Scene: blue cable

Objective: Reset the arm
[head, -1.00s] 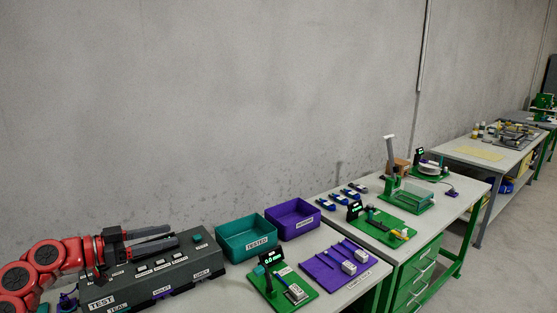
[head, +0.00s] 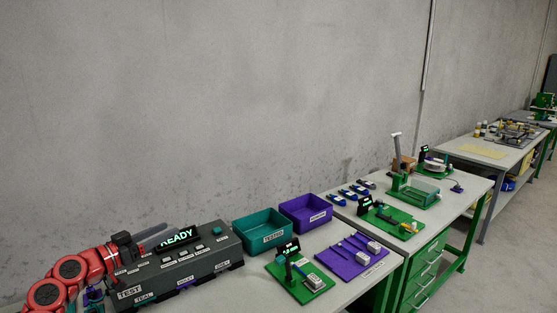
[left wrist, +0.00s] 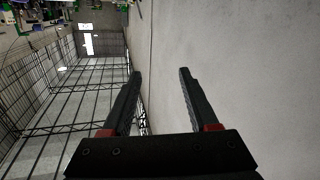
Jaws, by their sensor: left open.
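My red left arm comes in from the lower left of the head view. The test box's display (head: 177,238) reads READY in green. My right gripper is not in view.
A teal bin (head: 262,240) marked TESTED and a purple bin (head: 306,224) stand right of the test box. A green fixture (head: 305,286) and a purple fixture (head: 345,262) lie in front of them. More benches with equipment stretch to the right. A concrete wall is behind.

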